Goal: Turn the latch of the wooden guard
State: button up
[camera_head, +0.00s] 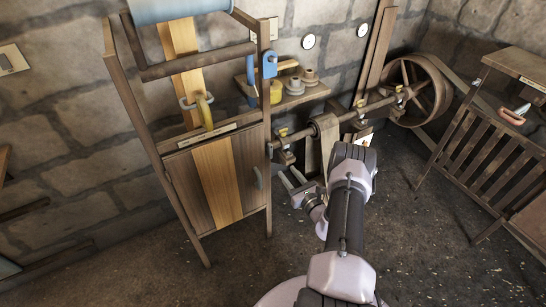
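A wooden cabinet-like frame stands left of centre, with a brown front panel (183,181) crossed by a lighter vertical strip. This panel looks like the wooden guard, but I cannot be sure. A small blue-grey handle or latch (258,178) sits upright at the panel's right edge. My gripper (287,181) is to the right of this piece, apart from it in the picture, pointing left. Its fingers look spread, with nothing visible between them. My arm hides part of the floor and the area behind the gripper.
A yellow handle (205,111) and a blue padlock-like piece (269,64) are above the panel. A shelf (307,91) holds small items. A shaft runs to a large wheel (412,91). A slatted wooden stand (491,151) with a red-handled piece (513,116) is right. The right foreground floor is clear.

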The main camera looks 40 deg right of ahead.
aim_at(271, 153)
jog(key=w+b, duration=0.1)
jog(key=w, duration=0.2)
jog(key=w+d+b, duration=0.1)
jog(key=w, duration=0.7)
jog(key=shift+w+d+b, duration=0.25)
jog(key=shift+d+b, duration=0.15)
grip_shut()
